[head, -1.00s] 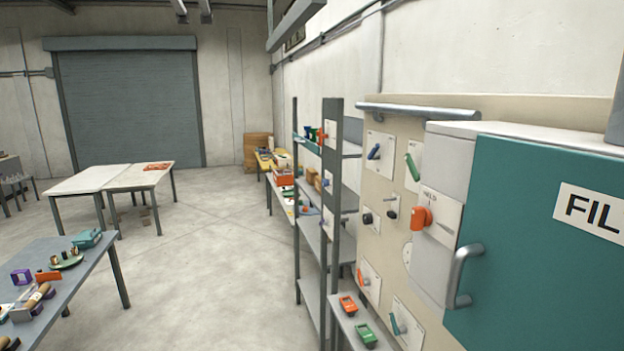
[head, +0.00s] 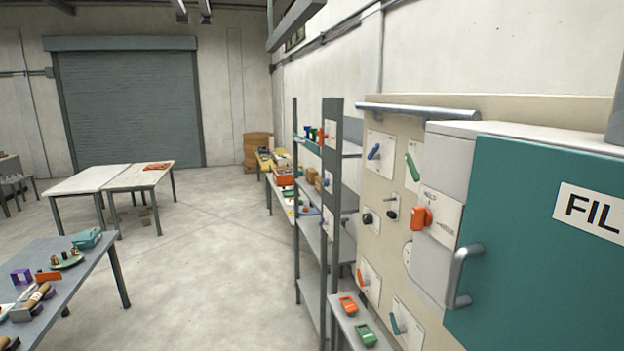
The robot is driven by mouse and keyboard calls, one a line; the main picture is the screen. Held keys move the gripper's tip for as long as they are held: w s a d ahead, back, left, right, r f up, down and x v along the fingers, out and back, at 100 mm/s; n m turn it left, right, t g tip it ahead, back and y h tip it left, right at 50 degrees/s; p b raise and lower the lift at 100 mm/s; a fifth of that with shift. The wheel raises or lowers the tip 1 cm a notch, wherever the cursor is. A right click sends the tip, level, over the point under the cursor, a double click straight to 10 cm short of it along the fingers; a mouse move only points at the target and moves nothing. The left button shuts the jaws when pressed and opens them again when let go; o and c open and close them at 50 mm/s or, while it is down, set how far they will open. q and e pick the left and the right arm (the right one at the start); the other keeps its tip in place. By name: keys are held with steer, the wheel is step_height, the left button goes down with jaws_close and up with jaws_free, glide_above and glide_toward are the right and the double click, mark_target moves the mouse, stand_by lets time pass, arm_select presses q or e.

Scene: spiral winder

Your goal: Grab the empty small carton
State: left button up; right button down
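Neither of my grippers is in the head view. Small brown box shapes (head: 312,176) sit on the shelf rack in the middle distance. I cannot tell whether one of them is the small carton, or whether any is empty. A larger brown stack (head: 257,150) stands by the back wall, too far off to make out in detail.
A teal cabinet (head: 540,250) with a handle and a switch panel (head: 385,215) fill the right side. A grey shelf rack (head: 332,235) stands beside them. A cluttered table (head: 95,270) is at left, a pale table (head: 90,180) behind it. The floor (head: 200,260) between is clear.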

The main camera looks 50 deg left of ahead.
arm_select(q)
steer(key=o, duration=1)
steer(key=shift+a, duration=0.1)
steer(key=shift+o, duration=1.1)
steer(key=shift+d, duration=0.2)
